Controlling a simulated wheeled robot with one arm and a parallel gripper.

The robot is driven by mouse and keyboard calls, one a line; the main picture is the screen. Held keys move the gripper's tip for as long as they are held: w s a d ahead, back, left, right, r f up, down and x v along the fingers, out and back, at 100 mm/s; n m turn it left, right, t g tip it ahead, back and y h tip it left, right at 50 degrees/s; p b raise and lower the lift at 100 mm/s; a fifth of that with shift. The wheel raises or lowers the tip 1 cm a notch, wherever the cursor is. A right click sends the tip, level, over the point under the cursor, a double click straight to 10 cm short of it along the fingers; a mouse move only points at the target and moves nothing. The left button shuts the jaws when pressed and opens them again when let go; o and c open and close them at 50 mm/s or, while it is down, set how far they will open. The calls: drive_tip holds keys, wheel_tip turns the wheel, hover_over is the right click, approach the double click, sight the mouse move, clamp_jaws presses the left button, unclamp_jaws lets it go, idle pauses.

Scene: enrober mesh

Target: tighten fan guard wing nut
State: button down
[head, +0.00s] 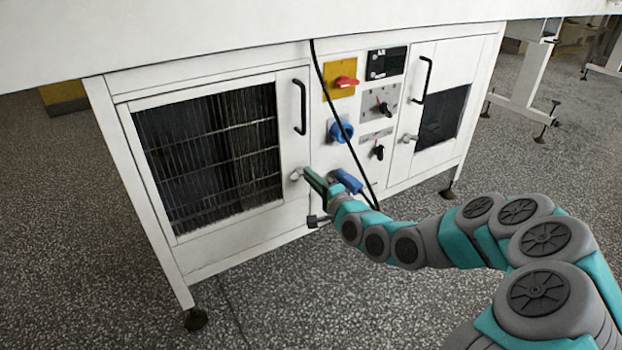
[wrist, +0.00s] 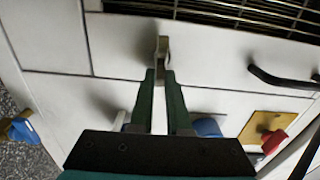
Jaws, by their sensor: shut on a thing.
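The fan guard (head: 205,150) is a dark wire grille in a white framed door on the left of the cabinet; its bars also show at the top of the wrist view (wrist: 245,12). The wing nut (head: 296,174) is a small pale fitting at the door's lower right edge. In the wrist view the wing nut (wrist: 162,47) stands upright just at my fingertips. My gripper (head: 306,175) has its dark green fingers closed on it; in the wrist view the fingertips (wrist: 160,74) come together at its lower part. The part between the fingers is hidden.
A black door handle (head: 299,107), a red switch (head: 346,82) on a yellow plate and a blue socket (head: 340,131) are nearby. A black cable (head: 345,135) hangs close to my gripper. A blue fitting (head: 347,181) is beside my fingers. The floor in front is clear.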

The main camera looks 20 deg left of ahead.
drive_tip(key=shift+d, duration=0.1)
idle(0.3)
drive_tip(key=c, duration=0.9)
unclamp_jaws()
drive_tip(key=shift+v, duration=3.9)
drive_tip(key=shift+p, duration=0.3)
